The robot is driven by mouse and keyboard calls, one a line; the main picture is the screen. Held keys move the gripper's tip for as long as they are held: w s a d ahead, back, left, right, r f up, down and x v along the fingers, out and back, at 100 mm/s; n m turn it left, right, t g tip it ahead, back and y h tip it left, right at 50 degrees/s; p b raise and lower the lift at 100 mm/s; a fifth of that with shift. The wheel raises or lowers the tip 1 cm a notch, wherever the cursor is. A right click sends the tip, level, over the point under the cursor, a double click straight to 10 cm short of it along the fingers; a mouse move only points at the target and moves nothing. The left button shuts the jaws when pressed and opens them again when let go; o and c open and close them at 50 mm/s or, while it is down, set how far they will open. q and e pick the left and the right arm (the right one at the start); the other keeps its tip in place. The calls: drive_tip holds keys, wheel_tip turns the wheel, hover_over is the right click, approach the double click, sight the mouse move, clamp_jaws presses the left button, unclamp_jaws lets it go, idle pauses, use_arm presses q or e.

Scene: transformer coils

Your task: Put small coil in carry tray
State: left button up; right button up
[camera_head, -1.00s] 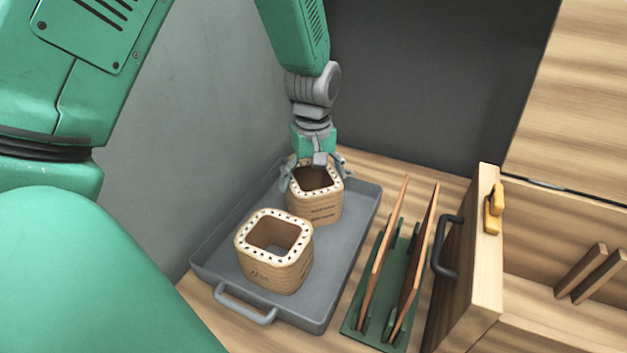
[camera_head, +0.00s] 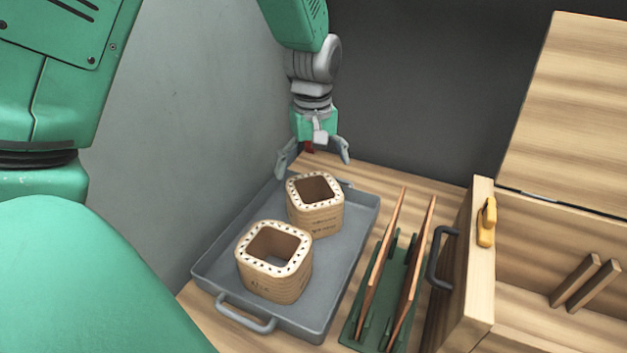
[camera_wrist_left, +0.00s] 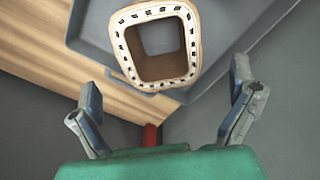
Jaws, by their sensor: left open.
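Two square, hollow, tan coils with pale, dotted top rims stand upright in the grey carry tray (camera_head: 207,268). The farther, slightly smaller-looking coil (camera_head: 318,221) is at the tray's back; the nearer coil (camera_head: 275,286) is in front of it, to the left. My left gripper (camera_head: 313,163) is open and empty, above and just behind the far coil, apart from it. In the left wrist view one coil (camera_wrist_left: 190,62) shows its open top beyond the spread fingers (camera_wrist_left: 165,108). My right gripper is not in view.
A green rack (camera_head: 383,300) with two upright thin boards (camera_head: 379,255) stands right of the tray. Further right is an open wooden box (camera_head: 560,245) with a black handle (camera_head: 440,260) and yellow latch (camera_head: 487,222). A grey wall is close on the left.

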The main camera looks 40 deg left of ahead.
use_arm(q)
wheel_tip(320, 180, up, 6)
drive_tip(key=shift+f+p, duration=0.2)
drive_tip(key=shift+p, duration=0.2)
drive_tip(key=shift+f, duration=0.1)
